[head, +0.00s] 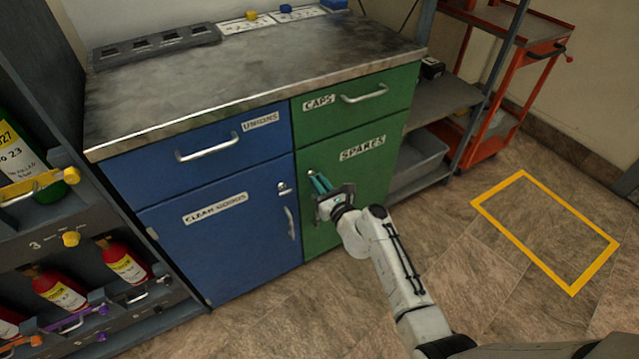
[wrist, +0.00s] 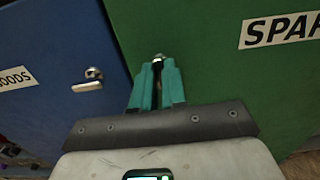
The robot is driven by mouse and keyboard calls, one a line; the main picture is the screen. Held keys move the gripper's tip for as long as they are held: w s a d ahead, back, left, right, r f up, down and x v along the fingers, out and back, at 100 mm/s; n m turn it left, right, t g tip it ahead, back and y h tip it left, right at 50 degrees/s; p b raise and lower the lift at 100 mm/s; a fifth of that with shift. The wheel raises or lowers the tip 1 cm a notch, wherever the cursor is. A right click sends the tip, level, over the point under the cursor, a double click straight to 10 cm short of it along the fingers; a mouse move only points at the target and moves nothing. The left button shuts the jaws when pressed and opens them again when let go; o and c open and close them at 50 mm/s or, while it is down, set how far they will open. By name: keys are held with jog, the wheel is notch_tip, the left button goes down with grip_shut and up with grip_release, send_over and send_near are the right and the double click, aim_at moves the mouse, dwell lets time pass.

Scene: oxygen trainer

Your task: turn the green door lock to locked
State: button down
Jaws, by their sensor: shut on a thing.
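The green door (head: 370,180), labelled SPARES, is the lower right front of the cabinet and looks closed. It fills the right side of the wrist view (wrist: 205,60). My gripper (head: 319,182) is at the upper left part of this door. In the wrist view, its teal fingers (wrist: 158,68) are close together on the green door lock (wrist: 158,57), a small metal piece showing just at their tips. The fingers hide most of the lock, so its turn position cannot be told.
The blue door (head: 235,235), left of the green one, has its own metal lock (wrist: 93,80) close to my fingers and a bar handle (head: 290,222). A green drawer (head: 355,100) is above. Floor inside the yellow outline (head: 545,230) is clear.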

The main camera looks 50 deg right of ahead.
jog(key=shift+n, duration=0.3)
jog(key=shift+a+f+n+b, duration=0.15)
jog(key=shift+n+b, duration=1.7)
jog(key=shift+n, duration=2.45)
jog(key=shift+a+f+n+b, duration=0.1)
jog(key=shift+n+b, duration=1.7)
jog(key=shift+n, duration=2.5)
jog(key=c, duration=1.2)
grip_release()
jog(key=shift+o, duration=0.2)
